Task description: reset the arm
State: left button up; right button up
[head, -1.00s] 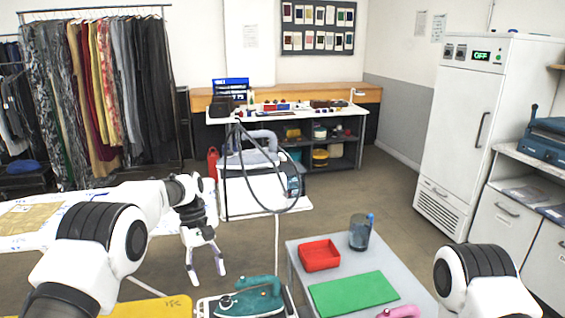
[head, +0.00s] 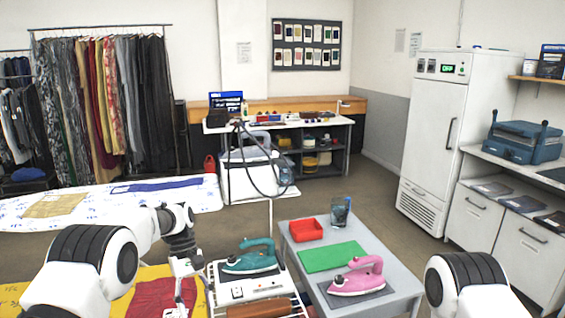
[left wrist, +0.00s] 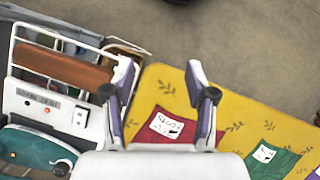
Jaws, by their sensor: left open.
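My left gripper (head: 183,292) is at the lower left in the head view, at the end of my bent left arm. It hangs near a dark red cloth (head: 158,298) on a yellow patterned mat (head: 88,290). In the left wrist view its two fingers (left wrist: 160,76) are spread wide with nothing between them. The red cloth with a white label (left wrist: 166,126) shows beyond the fingers, on the yellow mat (left wrist: 160,80). My right gripper is outside both views; only a part of my right arm shows.
A white ironing station (head: 246,289) with a teal iron (head: 250,258) stands just right of the left gripper. Grey floor lies beyond.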

pick_arm(q)
jog(key=s+a+f+g, duration=0.2)
jog(key=s+f+g, duration=0.1)
jog(key=s+f, duration=1.65)
jog(key=s+a+f+m+t+y, duration=0.1)
jog(key=s+f+m+t, duration=0.15)
jog(key=s, duration=0.85)
jog(key=s+a+f+m+t+y, duration=0.1)
jog(key=s+a+m+t, duration=0.15)
jog(key=s, duration=0.85)
jog(key=w+t, duration=0.1)
jog(key=w+m+t, duration=0.1)
jog(key=w, duration=0.2)
jog(key=shift+w+d+m+t+y, duration=0.2)
jog(key=shift+d+m+t+y, duration=0.1)
jog(key=shift+d+m+t, duration=0.1)
